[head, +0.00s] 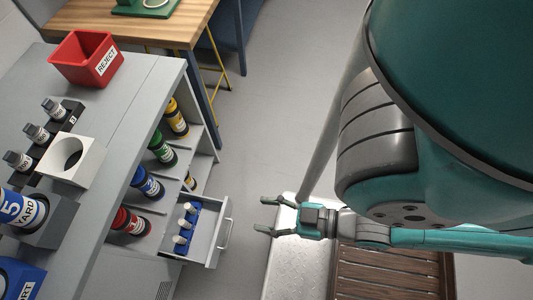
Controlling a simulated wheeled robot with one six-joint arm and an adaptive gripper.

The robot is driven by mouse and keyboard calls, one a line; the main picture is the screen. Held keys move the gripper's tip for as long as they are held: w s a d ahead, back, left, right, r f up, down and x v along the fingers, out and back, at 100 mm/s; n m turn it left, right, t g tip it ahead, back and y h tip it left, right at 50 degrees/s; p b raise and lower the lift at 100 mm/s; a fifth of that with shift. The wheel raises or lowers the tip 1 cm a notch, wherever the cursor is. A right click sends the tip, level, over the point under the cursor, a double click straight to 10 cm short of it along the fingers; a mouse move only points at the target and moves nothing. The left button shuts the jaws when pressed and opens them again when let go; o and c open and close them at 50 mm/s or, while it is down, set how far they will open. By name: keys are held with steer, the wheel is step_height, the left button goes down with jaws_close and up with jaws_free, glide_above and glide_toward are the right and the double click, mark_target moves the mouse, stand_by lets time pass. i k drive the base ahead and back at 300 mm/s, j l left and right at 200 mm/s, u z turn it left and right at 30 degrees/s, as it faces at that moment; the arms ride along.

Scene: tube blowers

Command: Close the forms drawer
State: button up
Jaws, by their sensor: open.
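The drawer (208,228) stands pulled out from the grey cabinet, at the lower middle of the head view. Its front panel carries a bar handle (225,234) on the right. Inside lies a blue holder with several pale cylindrical pieces. I cannot read a label on the drawer. My gripper (265,216) is open and empty, to the right of the handle and apart from it. Its two fingers point left toward the drawer front.
Open shelves beside the drawer hold yellow (176,117), green (161,147), blue (147,182) and red (130,221) canisters. A red REJECT bin (86,60) stands on the grey cabinet top. A wooden table (176,27) is at the back. Grey floor (262,120) is clear between cabinet and arm.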

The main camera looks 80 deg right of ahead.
mark_target(205, 247)
steer(key=k+j, duration=0.1)
steer(key=k, duration=1.15)
steer(key=i+u, duration=0.25)
steer(key=i+l+u, duration=0.15)
steer(key=i+u, duration=0.15)
steer(key=i, duration=0.1)
